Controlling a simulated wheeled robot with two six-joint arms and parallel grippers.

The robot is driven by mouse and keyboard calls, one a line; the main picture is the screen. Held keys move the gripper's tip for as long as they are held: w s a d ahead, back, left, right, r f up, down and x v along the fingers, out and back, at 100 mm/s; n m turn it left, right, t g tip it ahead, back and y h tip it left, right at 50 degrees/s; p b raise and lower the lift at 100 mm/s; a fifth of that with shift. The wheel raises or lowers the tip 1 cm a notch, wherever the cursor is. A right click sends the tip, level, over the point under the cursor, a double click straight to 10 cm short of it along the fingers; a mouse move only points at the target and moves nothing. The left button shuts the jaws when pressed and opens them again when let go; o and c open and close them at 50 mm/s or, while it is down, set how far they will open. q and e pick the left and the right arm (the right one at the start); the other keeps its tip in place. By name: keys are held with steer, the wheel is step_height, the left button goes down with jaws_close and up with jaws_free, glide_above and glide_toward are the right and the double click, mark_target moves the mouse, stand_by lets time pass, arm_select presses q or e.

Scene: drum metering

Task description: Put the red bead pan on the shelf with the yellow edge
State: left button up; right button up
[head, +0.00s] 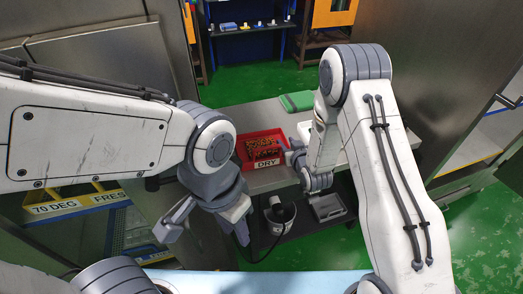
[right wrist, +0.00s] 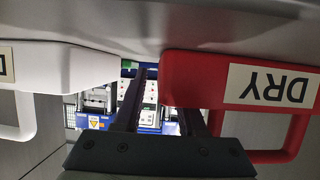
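The red bead pan (head: 246,143) sits on the grey table, holding dark and orange-brown beads, with a DRY label on its front. In the right wrist view the red pan's edge (right wrist: 181,73) and upside-down label show at the right. My right gripper (head: 292,157) is beside the pan's right side; its two fingers are apart (right wrist: 155,95), with an empty gap between them. I cannot tell whether a finger touches the pan. My left gripper (head: 207,236) is open and empty, front left of the table.
A white pan (right wrist: 85,68) is left of the fingers in the right wrist view. A green-lidded box (head: 297,101) is at the table's back. A bucket (head: 279,213) and grey tray (head: 328,207) are below. The right cabinet has a shelf with a thin yellow edge (head: 468,167).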

jaws_close()
steer(key=shift+r, duration=0.1)
stand_by(1.2)
